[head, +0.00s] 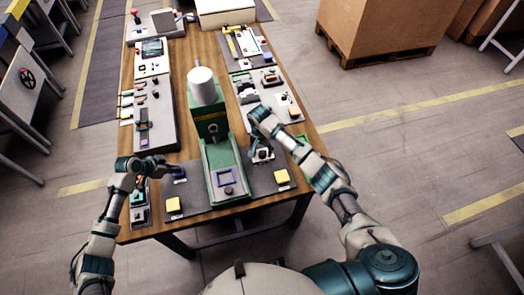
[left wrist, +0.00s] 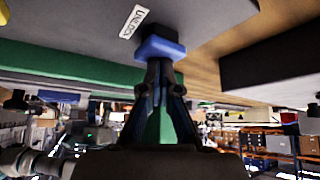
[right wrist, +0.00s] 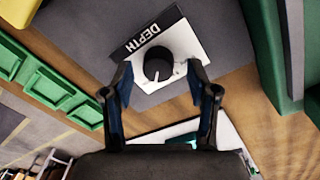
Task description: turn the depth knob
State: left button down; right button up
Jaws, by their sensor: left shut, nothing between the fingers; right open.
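The depth knob (right wrist: 158,64) is a round black dial with a white pointer line, on a white plate beside a black "DEPTH" label (right wrist: 148,37). My right gripper (right wrist: 160,76) is open, its fingers on either side of the knob in the right wrist view and apart from it. In the head view my right gripper (head: 261,143) hangs over the small knob plate, mostly hiding the knob. My left gripper (left wrist: 160,63) is shut and empty, its tips at a blue block (left wrist: 160,48) by an "UNLOCK" label (left wrist: 138,22). I cannot tell if they touch.
A green machine (head: 212,128) with a white cylinder (head: 202,86) stands mid-table between my grippers. Yellow buttons (head: 174,204) (head: 282,177) sit on the grey front plate. Green bins (right wrist: 62,92) and a green wall (right wrist: 268,45) flank the knob. Trays line both table sides.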

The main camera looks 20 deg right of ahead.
pick_arm(q)
jog(key=shift+f, duration=0.15)
pick_arm(e)
jog(key=shift+f, duration=0.5)
pick_arm(q)
jog(key=shift+s, duration=0.1)
pick_arm(e)
grip_shut()
pick_arm(q)
jog(key=shift+d, duration=0.1)
